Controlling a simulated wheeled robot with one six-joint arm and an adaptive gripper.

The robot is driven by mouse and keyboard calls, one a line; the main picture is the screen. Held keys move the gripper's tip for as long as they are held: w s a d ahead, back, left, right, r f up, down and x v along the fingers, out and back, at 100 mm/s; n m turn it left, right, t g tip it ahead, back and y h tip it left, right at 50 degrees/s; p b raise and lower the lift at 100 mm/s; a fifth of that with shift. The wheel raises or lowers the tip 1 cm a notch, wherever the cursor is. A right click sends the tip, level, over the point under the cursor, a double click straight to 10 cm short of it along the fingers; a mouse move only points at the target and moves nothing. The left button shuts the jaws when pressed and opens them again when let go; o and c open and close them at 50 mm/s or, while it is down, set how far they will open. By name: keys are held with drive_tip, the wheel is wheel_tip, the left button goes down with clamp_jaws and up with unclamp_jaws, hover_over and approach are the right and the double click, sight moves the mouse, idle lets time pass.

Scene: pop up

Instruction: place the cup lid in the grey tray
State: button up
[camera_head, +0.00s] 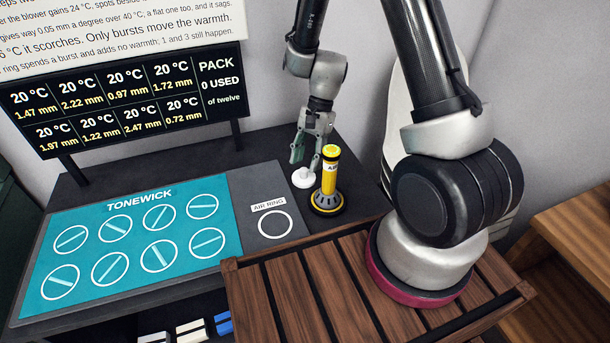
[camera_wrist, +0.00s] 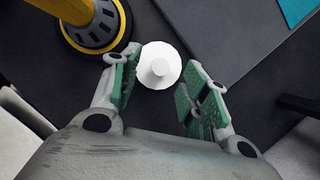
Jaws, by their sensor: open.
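The white round cup lid (camera_head: 304,177) with a small knob lies on the dark tabletop, left of the yellow air tool. In the wrist view the lid (camera_wrist: 158,52) shows between and just beyond my fingertips. My gripper (camera_head: 306,158) is open and empty, pointing down above the lid. In the wrist view my gripper (camera_wrist: 162,72) has its green-padded fingers spread either side of the lid. I cannot make out a grey tray in either view.
The yellow air tool (camera_head: 329,175) stands upright close to the lid; its base (camera_wrist: 97,30) also shows in the wrist view. A grey panel with an AIR RING circle (camera_head: 268,207) and a teal TONEWICK board (camera_head: 130,240) with several circles lie left. A slatted wooden surface (camera_head: 330,290) is in front.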

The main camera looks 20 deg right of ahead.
sight(304, 175)
drive_tip(key=shift+x, duration=1.4)
drive_tip(key=c, duration=0.8)
drive_tip(key=shift+r, duration=0.1)
drive_tip(key=shift+c, duration=0.2)
